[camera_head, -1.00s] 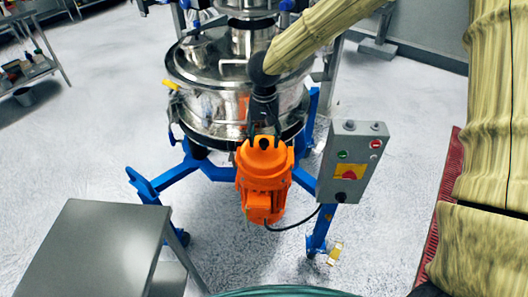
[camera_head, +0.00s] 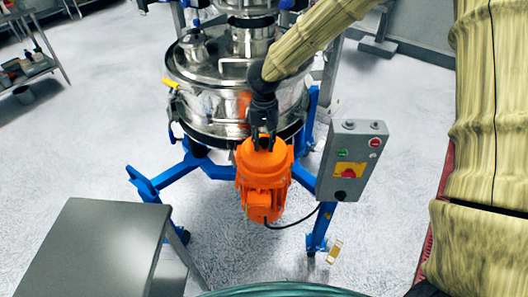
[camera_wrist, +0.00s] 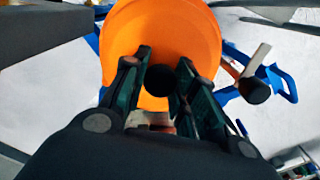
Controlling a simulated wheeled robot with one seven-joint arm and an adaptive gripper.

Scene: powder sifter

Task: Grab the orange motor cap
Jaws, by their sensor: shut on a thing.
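The orange motor cap (camera_head: 248,154) is the rounded top of the orange motor (camera_head: 262,187), in front of the steel sifter in the head view. My gripper (camera_head: 263,142) reaches it from above, its dark fingers at the top of the cap. In the wrist view the orange cap (camera_wrist: 168,28) fills the upper middle, with my gripper's fingers (camera_wrist: 164,62) on either side of a dark round spot. My gripper is shut on the cap. The exact contact points are partly hidden by the fingers.
The steel sifter drum (camera_head: 212,105) stands just behind on a blue frame (camera_head: 165,180). A grey control box (camera_head: 347,165) with buttons is close on the right. A grey table (camera_head: 90,245) stands at the front left. Open floor (camera_head: 90,130) lies to the left.

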